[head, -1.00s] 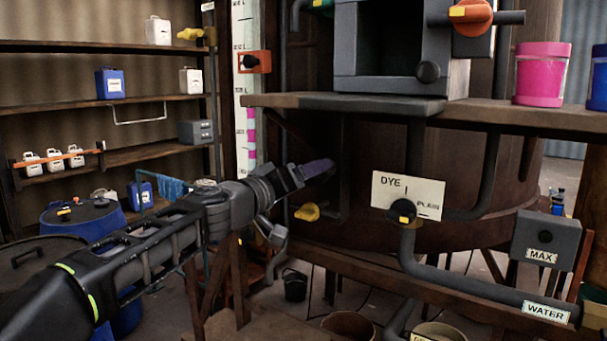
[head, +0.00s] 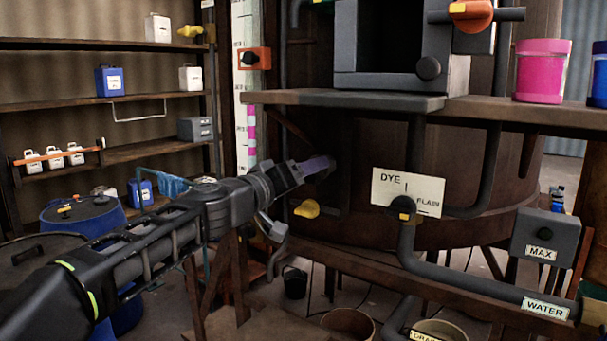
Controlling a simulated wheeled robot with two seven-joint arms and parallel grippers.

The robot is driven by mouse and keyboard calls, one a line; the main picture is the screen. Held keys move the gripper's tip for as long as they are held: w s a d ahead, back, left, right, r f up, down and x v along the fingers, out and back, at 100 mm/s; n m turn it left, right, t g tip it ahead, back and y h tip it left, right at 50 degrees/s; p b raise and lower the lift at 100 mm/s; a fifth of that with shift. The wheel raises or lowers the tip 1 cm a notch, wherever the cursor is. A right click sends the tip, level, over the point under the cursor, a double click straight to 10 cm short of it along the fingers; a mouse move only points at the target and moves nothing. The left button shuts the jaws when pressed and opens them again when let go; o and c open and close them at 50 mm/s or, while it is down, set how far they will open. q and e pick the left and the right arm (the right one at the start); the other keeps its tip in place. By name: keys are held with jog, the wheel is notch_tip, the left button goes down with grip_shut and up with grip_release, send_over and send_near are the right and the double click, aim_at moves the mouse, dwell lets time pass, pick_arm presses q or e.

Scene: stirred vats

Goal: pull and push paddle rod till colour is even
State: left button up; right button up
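My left gripper (head: 315,167) is in front of the large brown vat (head: 370,150), its purple-tinted tip close to the vat wall. A dark, roughly vertical bar lies by the tip; I cannot tell whether it is the paddle rod or whether the fingers hold it. The finger gap is not visible from this side. The vat's contents are out of sight, so their colour does not show. My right gripper is not in view.
A yellow-handled valve (head: 307,209) sits just below the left gripper. A shelf (head: 340,101) juts out above it. A dye/plain selector (head: 403,208) and a water pipe (head: 480,292) are to the right. Buckets stand on the floor below.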

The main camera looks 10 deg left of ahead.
pick_arm(q)
grip_shut()
jog(key=shift+s+a+f+b, duration=0.15)
jog(key=shift+s+a+b, duration=0.05)
jog(key=shift+s+b, duration=0.1)
jog(key=b+v, duration=0.4)
jog(key=v, duration=0.8)
jog(key=shift+s+b, duration=0.4)
jog(key=shift+a, duration=0.1)
jog(key=o, duration=1.6)
grip_release()
